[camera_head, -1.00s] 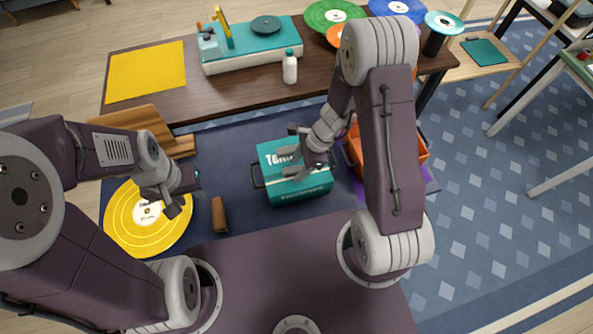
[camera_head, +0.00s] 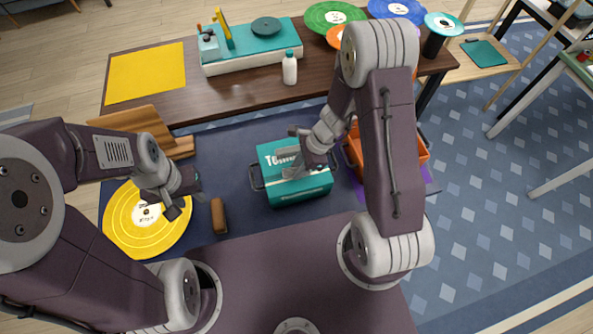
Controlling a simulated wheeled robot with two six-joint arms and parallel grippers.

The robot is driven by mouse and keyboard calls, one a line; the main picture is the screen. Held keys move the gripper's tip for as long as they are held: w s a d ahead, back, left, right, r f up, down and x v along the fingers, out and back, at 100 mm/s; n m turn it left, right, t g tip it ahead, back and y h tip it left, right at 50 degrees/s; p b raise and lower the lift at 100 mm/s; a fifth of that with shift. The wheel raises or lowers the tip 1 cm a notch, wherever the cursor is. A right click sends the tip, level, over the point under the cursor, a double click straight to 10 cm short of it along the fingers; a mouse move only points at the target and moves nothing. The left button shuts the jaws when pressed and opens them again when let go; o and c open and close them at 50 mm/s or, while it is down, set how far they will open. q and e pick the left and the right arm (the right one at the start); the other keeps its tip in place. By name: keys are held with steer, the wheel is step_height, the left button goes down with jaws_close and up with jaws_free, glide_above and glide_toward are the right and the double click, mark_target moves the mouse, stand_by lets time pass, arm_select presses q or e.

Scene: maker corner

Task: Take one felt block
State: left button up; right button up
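A small brown block (camera_head: 219,216), which looks like the felt block, lies on the dark blue mat (camera_head: 240,150). It is right of a yellow record (camera_head: 125,222). My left gripper (camera_head: 184,197) is above the record's right edge, left of the brown block and apart from it. Its fingers are spread and nothing shows between them. My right gripper (camera_head: 291,169) is over a teal lidded box (camera_head: 298,192) with white lettering and side handles. It covers part of the lettering. Its fingers are hard to make out, and I cannot tell whether it touches the box.
A wooden rack (camera_head: 140,120) stands behind the record. An orange crate (camera_head: 372,155) is right of the teal box, partly hidden by my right arm. The table behind (camera_head: 150,45) holds a record player (camera_head: 250,48), a white bottle (camera_head: 290,68), a yellow sheet and several records.

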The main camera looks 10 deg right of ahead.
jaws_close()
steer(key=shift+r, duration=0.1)
steer(key=shift+r+p, duration=0.25)
steer(key=shift+p, duration=0.1)
step_height(320, 180, up, 4)
steer(key=shift+w+r+p, duration=0.1)
steer(key=shift+r+p, duration=0.05)
steer(key=shift+p, duration=0.75)
steer(key=w+a+r+p, duration=0.2)
steer(key=w+a+r, duration=0.4)
steer(key=w+a, duration=0.2)
steer(key=shift+a+r+p, duration=0.2)
steer(key=shift+r+p, duration=0.05)
steer(key=shift+p, duration=0.15)
